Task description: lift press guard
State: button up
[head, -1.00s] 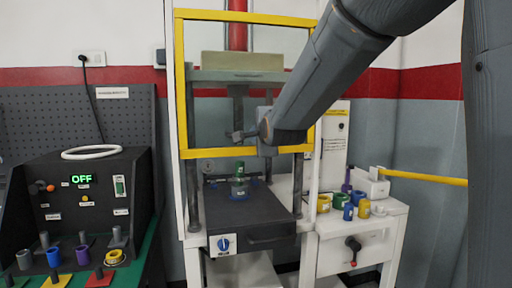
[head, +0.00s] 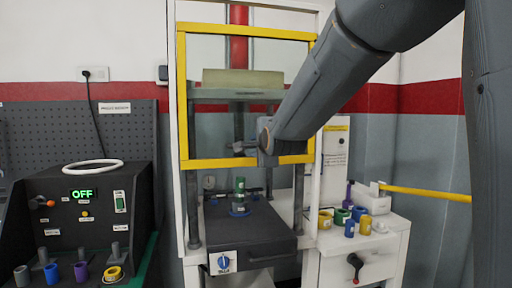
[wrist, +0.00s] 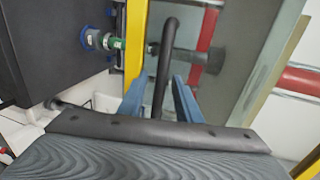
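The press guard (head: 182,95) is a yellow frame on the front of the press. Its bottom bar stands above the dark press bed (head: 262,222), with a gap below it. My gripper (head: 242,149) is at the guard's bottom bar in the head view. In the wrist view, my gripper's two blue fingers (wrist: 160,88) stand apart, with a dark bar-shaped handle (wrist: 166,62) between them. A gap seems to show on each side of the handle. The guard's yellow bar also shows left of the handle in the wrist view (wrist: 136,45).
A green cylinder (head: 240,188) stands on the press bed. A side table (head: 385,238) at right holds several coloured cylinders. A yellow rail (head: 428,193) sticks out at far right. A black control box (head: 80,210) reading OFF stands at left.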

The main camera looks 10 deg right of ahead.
jog(key=b+v, duration=0.1)
jog(key=v, duration=0.7)
jog(key=shift+b, duration=0.3)
jog(key=shift+f, duration=0.15)
jog(key=s+f+n+g, duration=0.4)
jog(key=s+f+n, duration=0.1)
jog(key=f, duration=0.7)
jog(key=s+f+n+g, duration=0.4)
jog(key=s+f, duration=0.1)
jog(key=f, duration=0.8)
jog(key=s+f+n+g, duration=0.7)
jog(key=s+f, duration=0.6)
jog(key=s, duration=0.5)
jog(key=shift+a+f+n, duration=0.15)
jog(key=shift+f+n, duration=0.05)
jog(key=shift+n, duration=0.8)
